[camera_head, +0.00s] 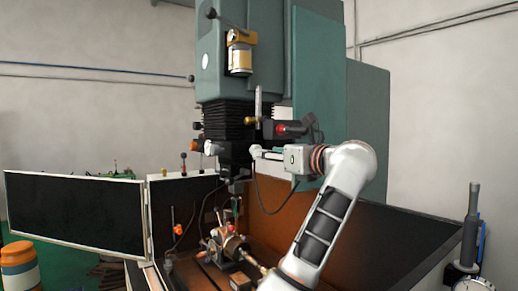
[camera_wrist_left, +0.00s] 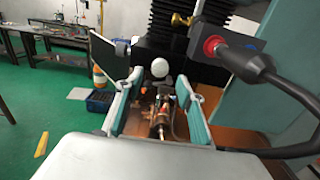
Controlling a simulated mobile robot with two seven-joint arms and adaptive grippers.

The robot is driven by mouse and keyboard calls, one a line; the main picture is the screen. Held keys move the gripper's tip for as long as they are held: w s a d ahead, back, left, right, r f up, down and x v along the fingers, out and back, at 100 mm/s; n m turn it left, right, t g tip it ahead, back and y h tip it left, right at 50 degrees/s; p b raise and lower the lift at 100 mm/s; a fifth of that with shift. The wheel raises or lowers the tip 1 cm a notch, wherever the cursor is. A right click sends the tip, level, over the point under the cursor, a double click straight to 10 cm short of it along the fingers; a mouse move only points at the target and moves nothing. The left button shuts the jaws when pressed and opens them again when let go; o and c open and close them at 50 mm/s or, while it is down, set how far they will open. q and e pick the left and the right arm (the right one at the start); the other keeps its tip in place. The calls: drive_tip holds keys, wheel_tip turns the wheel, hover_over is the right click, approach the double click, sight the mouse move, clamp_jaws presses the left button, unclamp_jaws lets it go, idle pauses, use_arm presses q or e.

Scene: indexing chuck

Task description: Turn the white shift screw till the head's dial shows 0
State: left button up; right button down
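A white round knob (camera_wrist_left: 160,68), which looks like the white shift screw, shows beyond my left fingertips in the wrist view. In the head view, a whitish knob (camera_head: 211,147) on the machine's lower head appears to be the same thing. My left gripper (camera_head: 262,153) points left towards it, with a gap between. In the wrist view the two teal fingers of my left gripper (camera_wrist_left: 164,83) stand apart, with nothing held between them. I cannot make out the dial or its reading. My right gripper is not in view.
A red button on a dark block (camera_head: 282,128), with a thick cable, is close above my gripper. The chuck (camera_head: 228,243) sits below on the machine table. A black panel (camera_head: 75,215) stands at the left. An orange barrel (camera_head: 20,265) is on the floor.

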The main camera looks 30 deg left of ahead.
use_arm(q)
drive_tip(key=shift+p+x, duration=0.45)
drive_tip(key=shift+x, duration=2.3)
clamp_jaws()
